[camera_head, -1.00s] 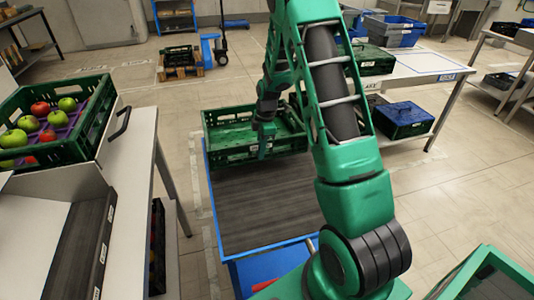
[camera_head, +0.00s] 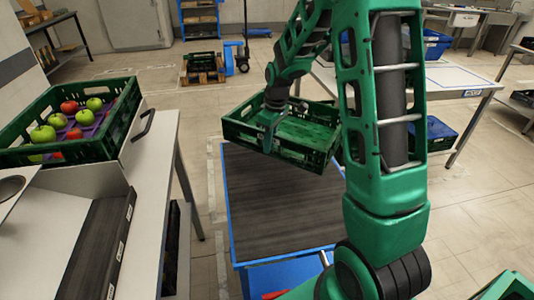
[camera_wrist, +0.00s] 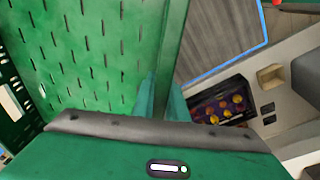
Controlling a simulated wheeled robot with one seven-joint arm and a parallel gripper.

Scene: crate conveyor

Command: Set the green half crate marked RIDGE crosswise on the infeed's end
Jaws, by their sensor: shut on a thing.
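My gripper (camera_head: 268,122) is shut on the near wall of a green half crate (camera_head: 300,156). The crate looks empty and hangs over the far end of the infeed (camera_head: 275,205), a dark belt with blue edges. It sits at an angle to the belt, its right end nearer the camera. I cannot read any marking on it. I cannot tell how much gap is under it. In the wrist view the slotted green crate floor (camera_wrist: 90,45) fills the left, and its wall passes between my fingers (camera_wrist: 158,100).
A green crate of apples (camera_head: 60,150) stands on the left bench. A table (camera_head: 460,78) stands behind my arm, with a blue crate (camera_head: 436,45) on it and a blue box (camera_head: 438,138) below. The near belt is clear. A dark fruit crate (camera_wrist: 225,100) shows in the wrist view.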

